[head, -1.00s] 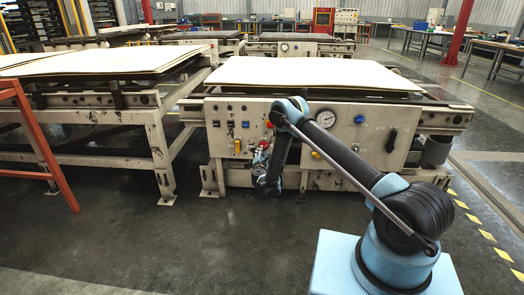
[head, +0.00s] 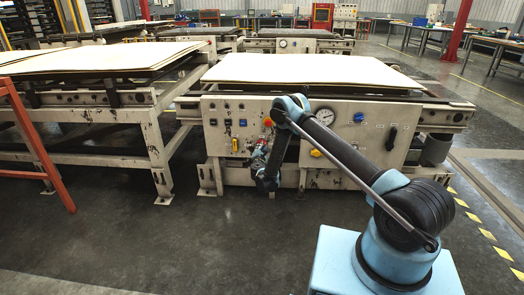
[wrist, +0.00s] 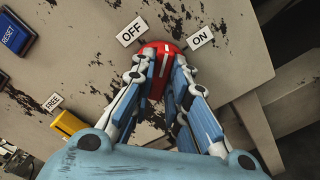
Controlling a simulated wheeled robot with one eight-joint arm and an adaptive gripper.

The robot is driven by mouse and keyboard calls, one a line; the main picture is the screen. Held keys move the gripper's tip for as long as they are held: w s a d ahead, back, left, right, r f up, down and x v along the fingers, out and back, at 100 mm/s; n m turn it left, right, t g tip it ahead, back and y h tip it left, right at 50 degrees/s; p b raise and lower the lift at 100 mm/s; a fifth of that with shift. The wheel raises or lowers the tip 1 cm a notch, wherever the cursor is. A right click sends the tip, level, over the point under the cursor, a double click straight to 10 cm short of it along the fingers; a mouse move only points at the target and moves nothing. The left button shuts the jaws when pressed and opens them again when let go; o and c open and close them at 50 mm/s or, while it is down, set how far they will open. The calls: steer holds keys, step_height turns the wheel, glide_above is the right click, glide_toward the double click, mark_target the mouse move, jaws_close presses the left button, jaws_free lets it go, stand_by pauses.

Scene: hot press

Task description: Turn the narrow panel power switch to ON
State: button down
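The red switch knob (wrist: 165,60) with a white line on it is on the beige panel, between an OFF label (wrist: 131,33) and an ON label (wrist: 200,37). The white line runs roughly up and down in the wrist view, nearer OFF than ON. My gripper (wrist: 163,75) is over the knob, one finger on each side, the fingers apart. Whether they touch it is not clear. In the head view my gripper (head: 262,163) is at the panel's lower left and hides most of the knob.
A yellow switch (wrist: 67,123) labelled FREE and a blue RESET button (wrist: 16,33) are to the left in the wrist view. The panel also has a gauge (head: 325,117), a blue knob (head: 359,117) and a black switch (head: 391,138). The floor in front is clear.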

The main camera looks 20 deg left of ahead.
steer(key=shift+s+f+m, duration=0.1)
steer(key=shift+s+m, duration=0.05)
steer(key=shift+m, duration=3.75)
steer(key=c, duration=1.6)
jaws_free()
steer(key=shift+o, duration=0.2)
